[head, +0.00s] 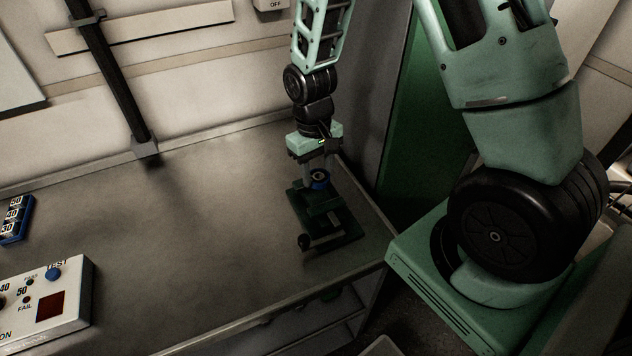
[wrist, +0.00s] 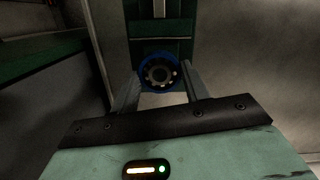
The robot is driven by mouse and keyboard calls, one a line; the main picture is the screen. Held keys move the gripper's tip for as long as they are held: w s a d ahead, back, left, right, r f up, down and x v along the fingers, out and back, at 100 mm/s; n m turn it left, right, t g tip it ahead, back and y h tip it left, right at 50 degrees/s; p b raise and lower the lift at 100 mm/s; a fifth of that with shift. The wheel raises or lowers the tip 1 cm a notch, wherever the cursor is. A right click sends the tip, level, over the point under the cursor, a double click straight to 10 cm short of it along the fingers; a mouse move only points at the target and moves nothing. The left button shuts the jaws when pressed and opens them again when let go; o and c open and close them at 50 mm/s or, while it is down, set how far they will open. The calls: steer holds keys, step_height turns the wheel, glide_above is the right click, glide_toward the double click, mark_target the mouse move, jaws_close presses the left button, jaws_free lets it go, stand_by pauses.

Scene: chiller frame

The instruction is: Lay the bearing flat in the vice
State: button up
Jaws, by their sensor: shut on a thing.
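In the head view the bearing (head: 319,180) shows as a small blue ring between the fingers of my gripper (head: 318,178). The dark green vice (head: 337,236) stands on the bench near its right edge, with a round black handle knob at its front. The bearing is over the far part of the vice; I cannot tell whether it touches it. The vice (wrist: 160,28) also shows beyond the bearing in the wrist view.
A grey metal bench (head: 200,215) is clear left of the vice. A white test box (head: 50,300) with buttons and a blue numbered block (head: 16,220) are at the left. A black post (head: 115,75) stands at the back. A dark wall panel rises close right of the arm.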

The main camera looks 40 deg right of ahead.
mark_target(318, 195)
steer(key=shift+f+p, duration=0.5)
steer(key=shift+f, duration=2)
steer(key=shift+f, duration=0.1)
steer(key=o, duration=1.1)
steer(key=shift+o, duration=0.2)
steer(key=r+b, duration=0.1)
steer(key=r, duration=0.3)
steer(key=w+r+b, duration=0.1)
steer(key=r, duration=0.3)
steer(key=r+b, duration=0.1)
steer(key=r, duration=0.2)
steer(key=shift+w+r, duration=0.2)
steer(key=shift+r, duration=0.2)
steer(key=s+a+r+n, duration=0.4)
steer(key=s+a, duration=0.5)
steer(key=s, duration=0.1)
steer(key=s+a+r+n+t, duration=0.1)
steer(key=s+a+r+n, duration=0.2)
steer(key=s+a, duration=0.5)
steer(key=shift+s+a+r+n+y, duration=0.3)
steer(key=shift+s+a+r+n, duration=0.1)
steer(key=shift+s+r, duration=0.4)
